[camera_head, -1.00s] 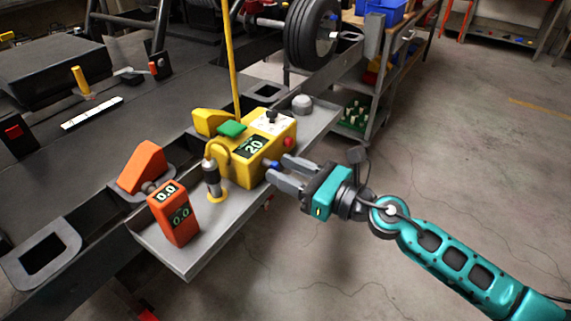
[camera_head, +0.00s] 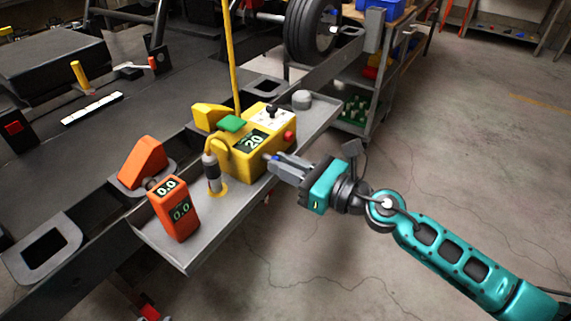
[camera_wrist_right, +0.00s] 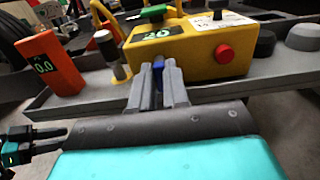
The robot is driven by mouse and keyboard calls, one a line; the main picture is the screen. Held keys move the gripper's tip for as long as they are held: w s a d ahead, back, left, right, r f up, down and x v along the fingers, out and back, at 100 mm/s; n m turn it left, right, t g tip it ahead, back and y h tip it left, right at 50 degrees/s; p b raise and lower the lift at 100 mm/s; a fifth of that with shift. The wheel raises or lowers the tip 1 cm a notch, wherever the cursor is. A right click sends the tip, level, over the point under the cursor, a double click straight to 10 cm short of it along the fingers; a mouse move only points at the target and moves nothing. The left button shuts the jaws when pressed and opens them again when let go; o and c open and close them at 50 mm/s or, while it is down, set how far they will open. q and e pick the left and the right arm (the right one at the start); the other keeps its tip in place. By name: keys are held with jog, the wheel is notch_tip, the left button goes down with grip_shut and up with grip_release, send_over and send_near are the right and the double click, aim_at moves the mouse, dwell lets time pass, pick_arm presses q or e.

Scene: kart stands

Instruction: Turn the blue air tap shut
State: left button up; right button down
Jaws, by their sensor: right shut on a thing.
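The blue air tap (camera_wrist_right: 158,67) sits low on the front side of the yellow box (camera_head: 240,165), which shows the number 20. My right gripper (camera_head: 272,163) is shut on the blue tap, its fingers pointing at the box. In the right wrist view the two grey fingers (camera_wrist_right: 158,75) stand on either side of the tap, with only its top showing between them. Most of the tap is hidden by the fingers in the head view. My left gripper is not in the head view; a dark and teal arm part shows at the left edge of the wrist view.
The box stands on a grey tray (camera_head: 185,256) with an orange gauge (camera_head: 178,212) reading 0.0 and a black-and-silver tool (camera_head: 212,172) in a yellow holder. A red button (camera_head: 289,136) is on the box, right of the tap. Open floor lies to the right.

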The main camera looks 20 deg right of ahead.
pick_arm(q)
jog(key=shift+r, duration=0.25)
pick_arm(e)
jog(key=shift+m, duration=0.4)
pick_arm(q)
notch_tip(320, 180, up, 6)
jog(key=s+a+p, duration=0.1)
jog(key=p, duration=0.7)
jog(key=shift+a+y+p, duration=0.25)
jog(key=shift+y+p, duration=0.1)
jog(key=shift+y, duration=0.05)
pick_arm(e)
jog(key=m, duration=1.7)
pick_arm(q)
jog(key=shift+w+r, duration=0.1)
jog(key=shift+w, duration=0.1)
pick_arm(e)
jog(key=c, duration=1.2)
grip_release()
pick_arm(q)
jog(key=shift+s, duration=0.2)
pick_arm(e)
jog(key=shift+o, duration=0.4)
